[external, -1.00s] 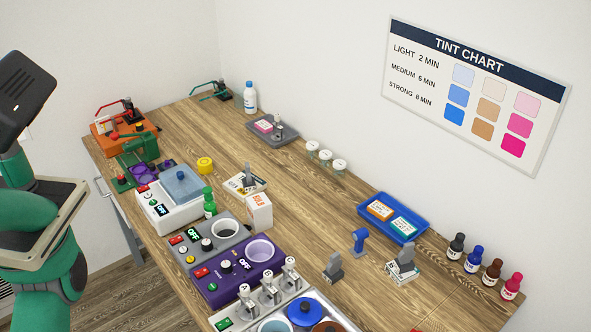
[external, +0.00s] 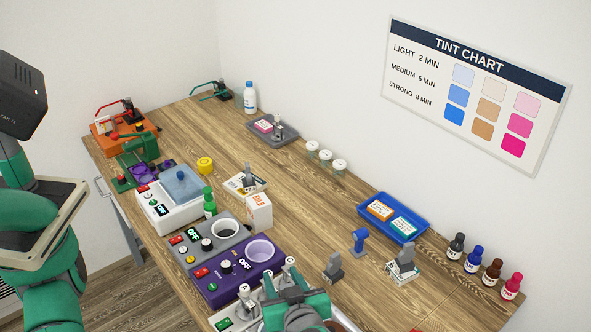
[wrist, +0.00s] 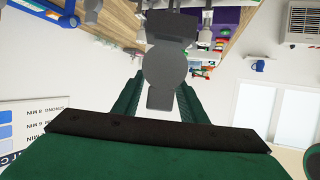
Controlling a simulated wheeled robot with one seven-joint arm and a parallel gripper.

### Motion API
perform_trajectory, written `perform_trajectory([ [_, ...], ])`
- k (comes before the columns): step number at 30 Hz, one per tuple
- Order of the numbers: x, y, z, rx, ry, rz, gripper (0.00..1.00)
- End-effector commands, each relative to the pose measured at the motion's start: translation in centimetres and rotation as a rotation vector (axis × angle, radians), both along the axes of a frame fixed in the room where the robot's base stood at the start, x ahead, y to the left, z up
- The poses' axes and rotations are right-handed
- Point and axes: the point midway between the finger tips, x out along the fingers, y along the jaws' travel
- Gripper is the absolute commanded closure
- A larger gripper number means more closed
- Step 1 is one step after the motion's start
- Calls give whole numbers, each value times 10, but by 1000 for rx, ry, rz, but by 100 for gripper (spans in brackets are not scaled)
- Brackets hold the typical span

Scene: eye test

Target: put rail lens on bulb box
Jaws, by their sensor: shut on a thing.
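My gripper (external: 290,284) is over the front of the bench, above the panel with taps. In the wrist view my gripper (wrist: 158,95) has its green fingers on either side of a dark grey piece with a round disc (wrist: 165,70), shut on it. This looks like the rail lens; it is seen from its dull side and I cannot make it out in the external view. A white box with orange lettering (external: 259,210), likely the bulb box, stands upright mid-bench, behind and left of my gripper. Its lettering is too small to read surely.
Near the box are a green bottle (external: 209,203), a white holder with a grey block (external: 246,183) and a purple control unit (external: 232,284). Grey stands (external: 333,268), a blue stand (external: 359,242) and a blue tray (external: 375,226) are to the right. Bare wood lies behind the box.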

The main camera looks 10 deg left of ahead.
Motion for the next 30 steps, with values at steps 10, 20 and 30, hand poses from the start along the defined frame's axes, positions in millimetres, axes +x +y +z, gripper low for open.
perform_trajectory([
  [10,131,61,38,-3,1,187,87],
  [20,227,149,73,-3,0,331,87],
  [30,267,205,90,-1,2,398,87],
])
